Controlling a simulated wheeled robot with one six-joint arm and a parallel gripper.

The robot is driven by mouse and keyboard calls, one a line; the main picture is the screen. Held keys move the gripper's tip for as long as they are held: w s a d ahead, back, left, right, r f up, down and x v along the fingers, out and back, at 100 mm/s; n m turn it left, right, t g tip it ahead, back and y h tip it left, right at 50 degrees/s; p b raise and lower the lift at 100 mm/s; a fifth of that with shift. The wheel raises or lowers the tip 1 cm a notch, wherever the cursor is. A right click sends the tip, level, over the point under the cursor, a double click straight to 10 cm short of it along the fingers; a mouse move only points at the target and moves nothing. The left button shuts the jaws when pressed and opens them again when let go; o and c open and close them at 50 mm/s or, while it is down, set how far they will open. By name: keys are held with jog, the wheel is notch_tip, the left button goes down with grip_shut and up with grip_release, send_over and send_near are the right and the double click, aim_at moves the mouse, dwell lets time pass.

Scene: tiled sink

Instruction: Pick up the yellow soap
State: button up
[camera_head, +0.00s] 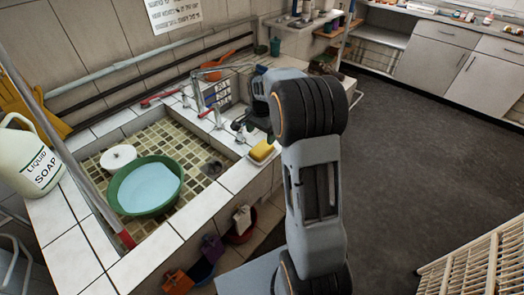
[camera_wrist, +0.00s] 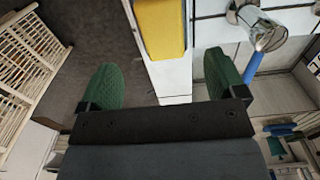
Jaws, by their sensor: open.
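In the head view, my gripper (camera_head: 254,130) is partly hidden by my own arm and sits just above and behind the soap.
A green basin (camera_head: 117,190) and a white round lid-like thing (camera_head: 118,157) are in the sink. A tap and red-handled fittings (camera_head: 160,97) stand along the back rim. A liquid soap jug (camera_head: 30,160) is at left. A wooden rack (camera_head: 480,262) stands lower right; the dark floor is open.

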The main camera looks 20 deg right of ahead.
aim_at(261, 148)
jog(key=shift+f+p, duration=0.4)
jog(key=shift+f, duration=3.8)
jog(key=c, duration=1)
jog(key=shift+w, duration=0.1)
jog(key=shift+c, duration=0.5)
jog(key=shift+r, duration=0.15)
